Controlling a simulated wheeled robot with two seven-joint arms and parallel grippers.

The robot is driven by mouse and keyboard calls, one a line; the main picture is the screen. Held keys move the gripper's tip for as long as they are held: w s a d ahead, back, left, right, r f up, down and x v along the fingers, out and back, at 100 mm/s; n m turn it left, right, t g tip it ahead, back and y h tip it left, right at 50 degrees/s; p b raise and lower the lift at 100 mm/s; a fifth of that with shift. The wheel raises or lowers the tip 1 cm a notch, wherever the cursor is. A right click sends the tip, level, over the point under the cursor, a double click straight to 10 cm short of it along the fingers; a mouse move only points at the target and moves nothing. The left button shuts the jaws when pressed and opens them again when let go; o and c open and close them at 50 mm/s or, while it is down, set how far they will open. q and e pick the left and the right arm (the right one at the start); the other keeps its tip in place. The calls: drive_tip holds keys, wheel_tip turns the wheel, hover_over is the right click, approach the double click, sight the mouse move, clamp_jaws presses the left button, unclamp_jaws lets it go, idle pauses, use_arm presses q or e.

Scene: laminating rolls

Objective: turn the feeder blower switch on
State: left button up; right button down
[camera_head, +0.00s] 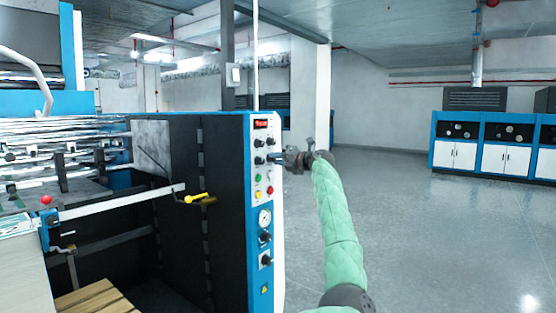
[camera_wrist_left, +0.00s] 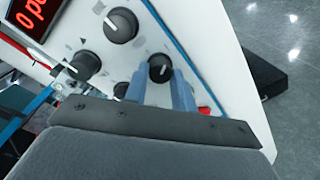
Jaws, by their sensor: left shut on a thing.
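The control panel (camera_head: 263,190) is the white front of the blue-edged machine, with a red display and rows of black knobs. My left gripper (camera_head: 277,158) reaches it from the right, at the right-hand knob of the second row. In the left wrist view its two blue fingers (camera_wrist_left: 158,82) are shut on a black rotary knob (camera_wrist_left: 160,67) with a white mark. Two more black knobs, an upper one (camera_wrist_left: 121,25) and a left one (camera_wrist_left: 85,66), stand free beside it. I cannot read which switch is the feeder blower. My right gripper is not in view.
A yellow handle (camera_head: 196,198) sticks out left of the panel. Blue and white cabinets (camera_head: 490,150) stand far right. The floor between is clear.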

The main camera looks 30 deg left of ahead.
use_arm(q)
drive_tip(key=shift+r, duration=0.15)
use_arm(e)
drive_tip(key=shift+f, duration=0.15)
use_arm(q)
drive_tip(key=o, duration=1)
drive_tip(key=shift+w, duration=0.1)
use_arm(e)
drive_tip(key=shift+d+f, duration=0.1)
use_arm(q)
drive_tip(key=shift+d, duration=0.15)
drive_tip(key=d+b, duration=0.2)
drive_tip(key=d, duration=0.5)
drive_tip(key=shift+s+d, duration=0.25)
drive_tip(key=shift+s, duration=0.2)
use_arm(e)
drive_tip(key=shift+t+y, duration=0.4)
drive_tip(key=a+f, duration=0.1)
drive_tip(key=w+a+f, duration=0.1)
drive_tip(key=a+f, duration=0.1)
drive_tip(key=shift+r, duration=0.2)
use_arm(q)
drive_tip(key=shift+w+r, duration=0.1)
